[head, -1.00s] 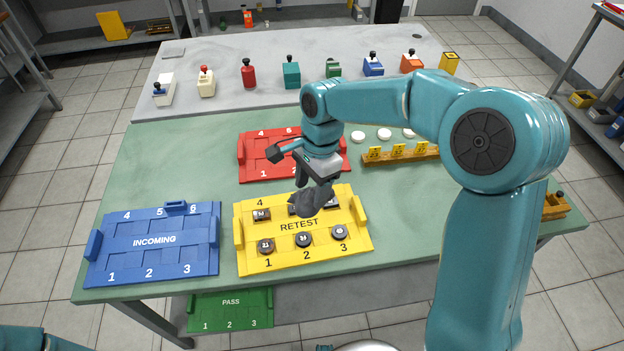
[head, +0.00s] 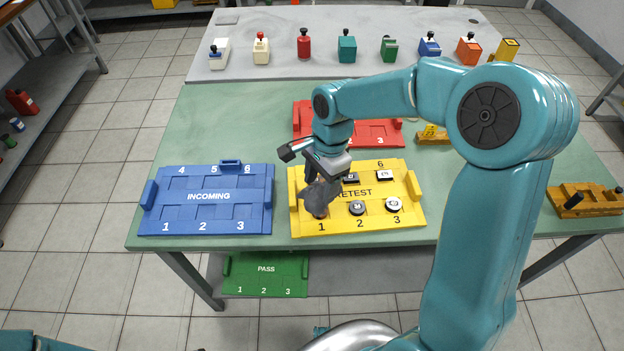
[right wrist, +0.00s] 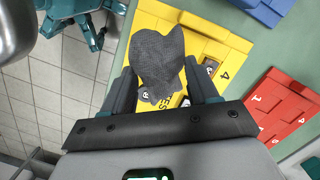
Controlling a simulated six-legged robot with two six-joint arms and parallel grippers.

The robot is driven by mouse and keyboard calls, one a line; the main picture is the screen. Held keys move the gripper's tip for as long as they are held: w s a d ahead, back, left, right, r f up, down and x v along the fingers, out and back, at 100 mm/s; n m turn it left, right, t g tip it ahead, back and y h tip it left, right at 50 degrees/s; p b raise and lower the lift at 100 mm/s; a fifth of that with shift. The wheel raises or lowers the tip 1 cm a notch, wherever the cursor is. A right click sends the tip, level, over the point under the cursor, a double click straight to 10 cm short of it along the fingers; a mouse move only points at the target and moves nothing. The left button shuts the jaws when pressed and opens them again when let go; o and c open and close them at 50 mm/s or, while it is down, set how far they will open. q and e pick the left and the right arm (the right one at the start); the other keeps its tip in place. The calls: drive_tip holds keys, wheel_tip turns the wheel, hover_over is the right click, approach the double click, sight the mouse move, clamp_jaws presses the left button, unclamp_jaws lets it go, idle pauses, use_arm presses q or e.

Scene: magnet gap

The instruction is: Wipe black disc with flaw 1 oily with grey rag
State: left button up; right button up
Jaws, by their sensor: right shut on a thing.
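My right gripper (head: 322,168) is shut on the grey rag (head: 320,191), which hangs over the left front part of the yellow RETEST tray (head: 408,222). In the right wrist view the rag (right wrist: 160,58) hangs ahead of my fingers. A dark disc (head: 320,213) at slot 1 is mostly hidden under the rag; I cannot tell whether they touch. Other discs sit at slot 2 (head: 357,208), slot 3 (head: 393,204), and in the back row (head: 385,175). I cannot read which disc bears the oily flaw. My left gripper is out of view.
The blue INCOMING tray (head: 208,212) is left of the yellow tray and looks empty. A red tray (head: 380,133) lies behind, partly hidden by my right arm. A green PASS tray (head: 265,275) is lower, below the front edge. Several coloured blocks line the grey back table.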

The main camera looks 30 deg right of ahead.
sight(321, 196)
drive_tip(key=shift+d, duration=0.1)
drive_tip(key=shift+s, duration=0.1)
drive_tip(key=shift+f+b, duration=1.95)
drive_tip(key=shift+f, duration=0.65)
drive_tip(key=shift+f+b, duration=0.35)
drive_tip(key=shift+f, duration=0.05)
drive_tip(key=shift+a, duration=0.7)
drive_tip(key=shift+d+r, duration=0.1)
drive_tip(key=shift+d, duration=0.05)
